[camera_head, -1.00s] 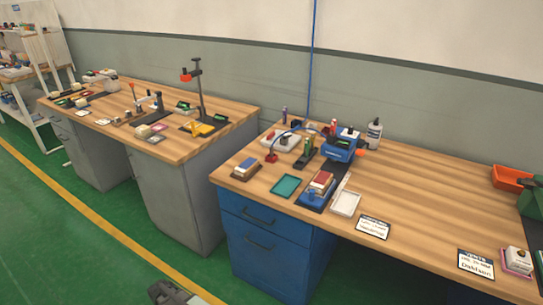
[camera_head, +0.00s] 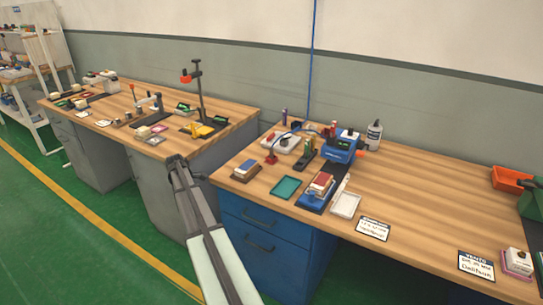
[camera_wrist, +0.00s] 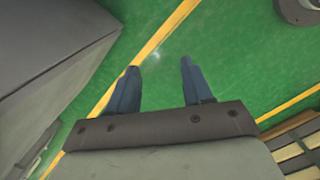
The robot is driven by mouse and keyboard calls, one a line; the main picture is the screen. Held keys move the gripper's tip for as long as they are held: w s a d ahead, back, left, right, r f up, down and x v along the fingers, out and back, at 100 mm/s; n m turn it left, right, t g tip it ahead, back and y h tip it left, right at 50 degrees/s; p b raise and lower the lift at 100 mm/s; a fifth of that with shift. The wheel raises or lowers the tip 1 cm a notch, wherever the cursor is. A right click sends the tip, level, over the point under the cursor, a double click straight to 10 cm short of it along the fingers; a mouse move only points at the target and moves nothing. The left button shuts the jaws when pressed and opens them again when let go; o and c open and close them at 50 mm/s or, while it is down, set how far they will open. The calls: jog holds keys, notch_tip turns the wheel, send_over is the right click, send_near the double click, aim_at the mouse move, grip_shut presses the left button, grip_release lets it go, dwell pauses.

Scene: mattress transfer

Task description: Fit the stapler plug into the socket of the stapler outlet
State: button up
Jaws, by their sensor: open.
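The blue stapler (camera_head: 342,148) stands at the back of the right-hand workbench. A blue cable (camera_head: 296,130) arches left from it to a small red piece (camera_head: 271,158), which looks like the plug, near the bench's left side. A white block (camera_head: 282,144) just behind it looks like the outlet; its socket is too small to make out. My gripper (camera_wrist: 160,66) is open and empty, its fingers over green floor in the wrist view. In the head view my gripper (camera_head: 176,160) is in front of the left bench, left of and apart from the red piece.
The bench's right middle (camera_head: 430,190) is mostly clear. A grey cabinet (camera_wrist: 45,45) is close left in the wrist view.

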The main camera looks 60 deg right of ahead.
jog(key=w+d+r+n, duration=0.1)
jog(key=d+r, duration=1)
notch_tip(320, 180, up, 16)
jog(key=n+y, duration=0.1)
jog(key=n, duration=0.2)
send_over(272, 148)
jog(key=shift+t, duration=0.3)
notch_tip(272, 148, down, 13)
jog(key=shift+w+f, duration=0.1)
jog(key=shift+w, duration=0.05)
jog(key=shift+c, duration=0.5)
grip_shut()
